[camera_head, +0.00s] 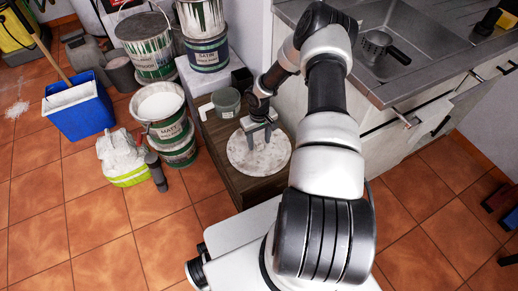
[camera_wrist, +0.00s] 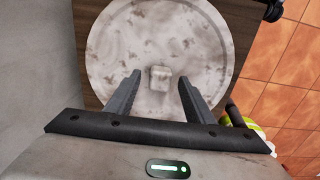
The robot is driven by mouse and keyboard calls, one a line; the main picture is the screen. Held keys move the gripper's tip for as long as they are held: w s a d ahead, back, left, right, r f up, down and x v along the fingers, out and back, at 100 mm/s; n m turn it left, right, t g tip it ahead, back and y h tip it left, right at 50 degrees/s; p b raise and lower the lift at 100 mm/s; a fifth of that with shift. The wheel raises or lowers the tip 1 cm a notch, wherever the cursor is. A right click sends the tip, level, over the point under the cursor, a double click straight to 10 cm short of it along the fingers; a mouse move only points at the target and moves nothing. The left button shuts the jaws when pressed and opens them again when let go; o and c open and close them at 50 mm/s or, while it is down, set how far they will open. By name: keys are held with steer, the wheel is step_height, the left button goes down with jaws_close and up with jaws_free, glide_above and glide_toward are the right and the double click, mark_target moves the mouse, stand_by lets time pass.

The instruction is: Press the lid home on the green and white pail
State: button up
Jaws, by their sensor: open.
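A round, off-white, stained lid (camera_head: 245,160) lies flat on the low wooden cabinet. In the wrist view the lid (camera_wrist: 158,25) has a small square knob (camera_wrist: 160,77) at its middle. My gripper (camera_head: 261,137) is over the lid, and in the wrist view my gripper (camera_wrist: 159,80) is open, with one finger on each side of the knob and apart from it. Whether the fingertips touch the lid I cannot tell. A green and white pail (camera_head: 167,130) stands open on the left, pale paint showing at its top, above another green tin (camera_head: 179,157).
A closed green and white pail (camera_head: 150,62) and a satin tin (camera_head: 207,55) stand behind. A small grey-green pot (camera_head: 226,100) is on the cabinet (camera_head: 235,188) near the lid. A blue bucket (camera_head: 80,112), white bag (camera_head: 122,155) and dark cylinder (camera_head: 156,172) are left. Front-left floor is clear.

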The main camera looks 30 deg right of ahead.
mark_target(259, 143)
jaws_close()
steer(key=shift+r, duration=0.1)
step_height(259, 143, up, 10)
steer(key=p, duration=0.2)
stand_by(0.4)
